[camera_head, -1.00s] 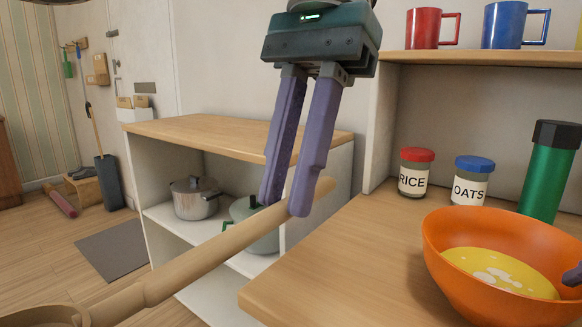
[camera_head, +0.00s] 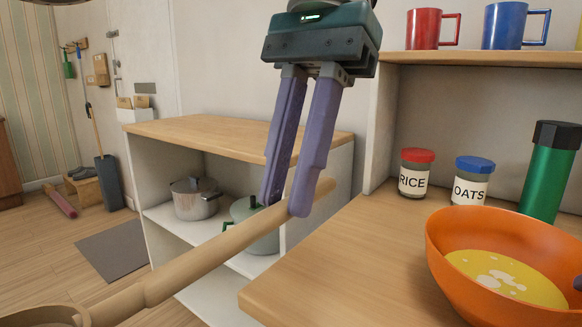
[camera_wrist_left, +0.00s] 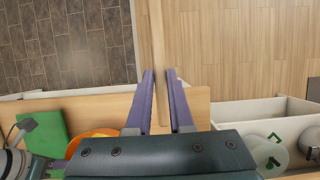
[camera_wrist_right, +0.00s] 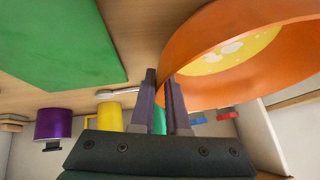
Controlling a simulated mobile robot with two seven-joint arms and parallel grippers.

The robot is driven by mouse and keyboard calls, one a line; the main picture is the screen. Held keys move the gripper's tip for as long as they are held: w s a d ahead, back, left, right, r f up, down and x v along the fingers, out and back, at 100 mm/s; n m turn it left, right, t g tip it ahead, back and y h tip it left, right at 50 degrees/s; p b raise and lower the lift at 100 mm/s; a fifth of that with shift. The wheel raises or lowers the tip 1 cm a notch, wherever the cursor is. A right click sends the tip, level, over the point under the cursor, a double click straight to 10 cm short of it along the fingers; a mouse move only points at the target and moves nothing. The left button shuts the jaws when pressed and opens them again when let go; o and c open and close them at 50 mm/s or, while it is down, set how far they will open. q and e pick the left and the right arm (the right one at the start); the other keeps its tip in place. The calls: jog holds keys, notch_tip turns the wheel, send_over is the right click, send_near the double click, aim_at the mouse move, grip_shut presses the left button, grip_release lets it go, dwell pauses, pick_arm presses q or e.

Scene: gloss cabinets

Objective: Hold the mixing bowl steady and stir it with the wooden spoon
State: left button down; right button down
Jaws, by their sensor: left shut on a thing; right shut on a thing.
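The orange mixing bowl (camera_head: 445,262) is at the right of the counter in the head view, with yellow batter and pale blobs inside. My right gripper (camera_wrist_right: 160,78) is shut on the bowl's rim; the bowl fills the upper right of the right wrist view (camera_wrist_right: 200,62). My left gripper (camera_head: 288,204) is shut on the wooden spoon (camera_head: 215,250) by its handle, well left of the bowl. The spoon slants down toward the lower left, its head (camera_head: 45,316) partly cut off by the frame. The spoon handle also shows in the left wrist view (camera_wrist_left: 158,35).
Rice (camera_head: 415,176) and oats (camera_head: 470,184) jars and a green bottle (camera_head: 551,175) stand behind the bowl. Red (camera_head: 423,29) and blue (camera_head: 502,26) mugs sit on the shelf above. A low cabinet (camera_head: 225,136) holds pots. The counter left of the bowl is clear.

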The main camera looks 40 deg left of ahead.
pick_arm(q)
jog(key=shift+r+p, duration=0.4)
pick_arm(e)
jog(key=shift+d, duration=0.1)
dwell(0.8)
pick_arm(q)
jog(key=shift+r+p, duration=0.35)
dwell(0.4)
jog(key=shift+r, duration=0.1)
pick_arm(e)
jog(key=shift+f, duration=0.2)
dwell(0.8)
pick_arm(q)
jog(key=shift+d+r+p, duration=0.1)
jog(key=shift+r+p, duration=0.3)
jog(key=shift+p, duration=0.1)
pick_arm(e)
jog(key=shift+s+f, duration=0.1)
jog(key=shift+f, duration=0.05)
dwell(0.7)
jog(key=c, duration=1.1)
grip_release()
jog(key=shift+c, duration=0.2)
jog(key=o, duration=0.3)
